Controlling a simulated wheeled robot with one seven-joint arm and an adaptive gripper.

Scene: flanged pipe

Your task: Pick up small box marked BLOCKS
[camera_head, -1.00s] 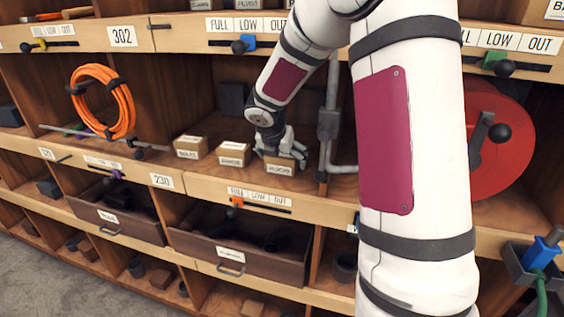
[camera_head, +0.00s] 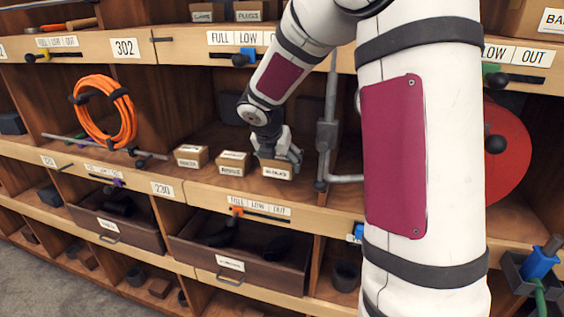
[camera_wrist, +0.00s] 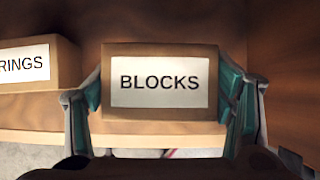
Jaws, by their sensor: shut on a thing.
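The small cardboard box marked BLOCKS (camera_wrist: 160,110) sits between the two fingers of my gripper (camera_wrist: 164,110) in the wrist view, its white label readable. In the head view my gripper (camera_head: 277,160) is shut on the BLOCKS box (camera_head: 277,170) from above, at the front of the open shelf bay. The box's label side faces outward over the shelf's front edge. Whether its underside still touches the shelf board cannot be told.
Two similar small boxes stand left of it, a middle one (camera_head: 233,162) and a left one (camera_head: 191,156). A grey pipe (camera_head: 328,130) rises close on the right. A coiled orange hose (camera_head: 104,108) hangs farther left. An open drawer (camera_head: 240,258) is below.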

